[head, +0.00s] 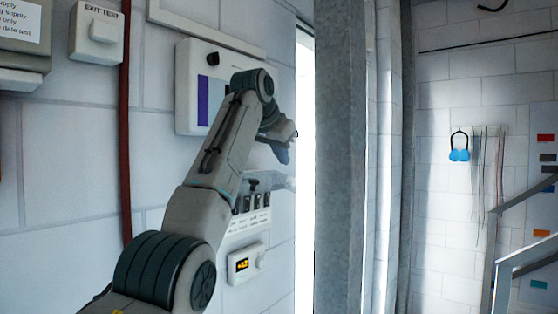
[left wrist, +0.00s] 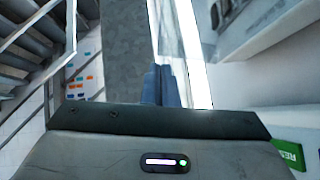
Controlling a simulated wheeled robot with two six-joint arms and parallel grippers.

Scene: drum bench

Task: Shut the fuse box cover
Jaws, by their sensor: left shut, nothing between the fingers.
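The fuse box (head: 246,215) is a white unit low on the left wall with a row of dark switches. A pale, see-through flap, apparently its cover (head: 277,183), sticks out from its top, so it looks open. My left arm hides part of both. My left gripper (head: 284,155) is shut and empty, just above the flap in the head view. In the left wrist view its bluish fingers (left wrist: 160,72) are together beside a pale translucent pane, perhaps the cover; contact cannot be told. Dark switches (left wrist: 220,12) show at the top right there. My right gripper is out of view.
A white panel with a purple stripe (head: 203,88) is behind my arm. A grey metal post (head: 341,150) stands close right of my gripper. Stair rails (head: 520,255) are far right.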

